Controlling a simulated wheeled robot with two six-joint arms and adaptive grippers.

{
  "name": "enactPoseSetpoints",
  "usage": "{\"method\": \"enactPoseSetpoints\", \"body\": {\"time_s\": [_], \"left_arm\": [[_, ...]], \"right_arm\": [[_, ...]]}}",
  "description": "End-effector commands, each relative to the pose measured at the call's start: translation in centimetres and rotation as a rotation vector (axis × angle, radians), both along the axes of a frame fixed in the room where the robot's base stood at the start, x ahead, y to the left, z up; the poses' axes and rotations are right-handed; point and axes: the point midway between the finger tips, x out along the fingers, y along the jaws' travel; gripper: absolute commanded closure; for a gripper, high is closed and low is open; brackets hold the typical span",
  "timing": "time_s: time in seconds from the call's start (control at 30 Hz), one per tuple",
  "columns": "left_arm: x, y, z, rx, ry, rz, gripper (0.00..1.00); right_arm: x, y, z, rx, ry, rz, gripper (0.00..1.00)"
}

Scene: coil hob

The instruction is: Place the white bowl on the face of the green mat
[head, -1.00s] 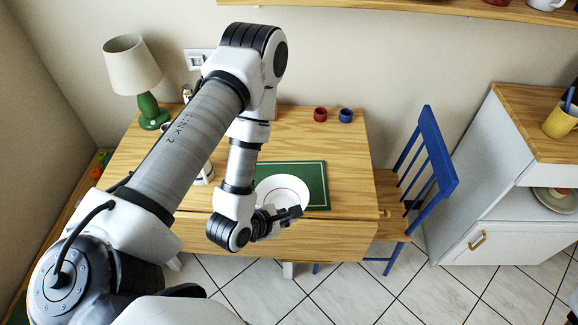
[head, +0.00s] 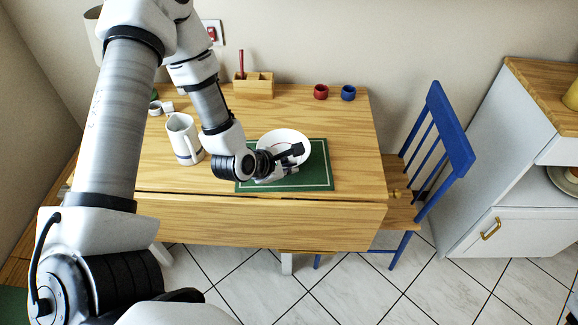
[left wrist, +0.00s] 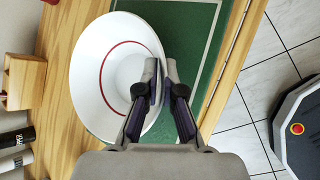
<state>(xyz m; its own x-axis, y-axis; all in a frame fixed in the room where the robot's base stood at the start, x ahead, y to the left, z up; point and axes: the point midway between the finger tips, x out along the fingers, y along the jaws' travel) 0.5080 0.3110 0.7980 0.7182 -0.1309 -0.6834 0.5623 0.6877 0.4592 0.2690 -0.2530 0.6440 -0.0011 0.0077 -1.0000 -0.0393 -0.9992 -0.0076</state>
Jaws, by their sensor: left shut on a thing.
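The white bowl (head: 274,138) with a thin red ring inside shows over the far part of the green mat (head: 318,178) in the head view. My left gripper (head: 295,161) is at the bowl's near side. In the left wrist view, the left gripper (left wrist: 164,84) is shut on the rim of the bowl (left wrist: 92,78), which looks tilted. The bowl covers part of the mat (left wrist: 196,28) there. I cannot tell whether its base touches the mat. My right gripper is not in view.
A white jug (head: 184,140) stands left of the mat. A wooden box (head: 255,87), a red cup (head: 321,92) and a blue cup (head: 348,93) stand at the table's back. A blue chair (head: 446,140) is at the right. The tabletop (head: 358,150) right of the mat is clear.

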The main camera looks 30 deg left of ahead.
Motion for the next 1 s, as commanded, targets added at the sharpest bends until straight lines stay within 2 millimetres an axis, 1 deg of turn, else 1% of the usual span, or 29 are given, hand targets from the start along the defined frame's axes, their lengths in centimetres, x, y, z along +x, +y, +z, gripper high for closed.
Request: {"method": "enactPoseSetpoints", "body": {"time_s": [0.07,0.1,0.13,0.17,0.43,0.53,0.67,0.77,0.83,0.9,1.0], "left_arm": [[0.0,0.0,0.0,0.0,0.0,0.0,1.0],[0.0,0.0,0.0,-0.001,0.001,0.0,0.87],[0.0,0.0,0.0,-0.001,0.001,0.0,0.77],[0.0,0.0,0.0,-0.001,0.001,0.0,0.69],[0.0,0.0,0.0,-0.001,0.0,0.001,0.69],[-0.3,0.1,0.4,-0.002,0.0,0.003,0.69],[-1.7,0.4,1.9,-0.005,-0.002,0.005,0.69],[-3.4,0.7,3.7,-0.01,-0.001,0.009,0.69],[-4.7,0.8,5.1,-0.011,-0.001,0.005,0.69],[-5.4,0.9,6.3,-0.002,0.007,0.001,0.69],[-6.4,1.1,7.3,-0.002,0.007,0.001,0.69]], "right_arm": [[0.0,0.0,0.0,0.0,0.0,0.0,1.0],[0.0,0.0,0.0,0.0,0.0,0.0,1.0],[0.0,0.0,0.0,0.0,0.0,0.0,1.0],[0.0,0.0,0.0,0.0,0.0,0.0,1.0],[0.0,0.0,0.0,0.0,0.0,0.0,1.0],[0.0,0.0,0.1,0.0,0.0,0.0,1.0],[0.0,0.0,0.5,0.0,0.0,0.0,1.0],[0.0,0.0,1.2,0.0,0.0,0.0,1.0],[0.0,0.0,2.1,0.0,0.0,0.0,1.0],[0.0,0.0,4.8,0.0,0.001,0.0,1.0],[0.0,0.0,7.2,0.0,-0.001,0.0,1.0]]}}
